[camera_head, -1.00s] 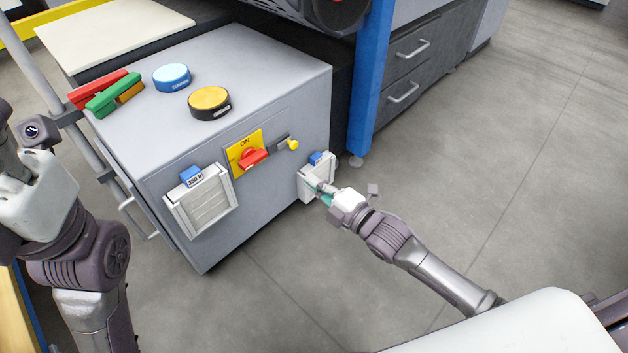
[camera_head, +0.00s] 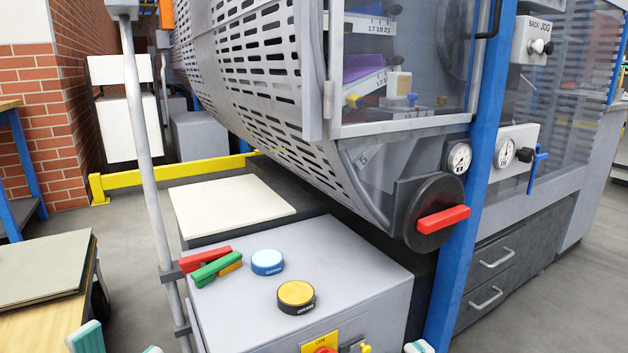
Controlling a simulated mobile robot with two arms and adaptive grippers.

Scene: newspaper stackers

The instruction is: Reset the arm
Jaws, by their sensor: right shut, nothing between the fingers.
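My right gripper (camera_head: 418,347) shows only as a small white and teal tip at the bottom edge, by the front right corner of the grey control box (camera_head: 360,280). It is shut and holds nothing. My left gripper (camera_head: 118,343) shows at the bottom left as two white and teal fingertips set apart, open, with nothing seen between them. The rest of both arms is out of the picture.
The box top carries a blue button (camera_head: 267,262), a yellow button (camera_head: 296,297) and red and green handles (camera_head: 214,267). A grey pole (camera_head: 150,160) and blue post (camera_head: 465,200) rise beside it. A wooden table (camera_head: 62,318) stands at left.

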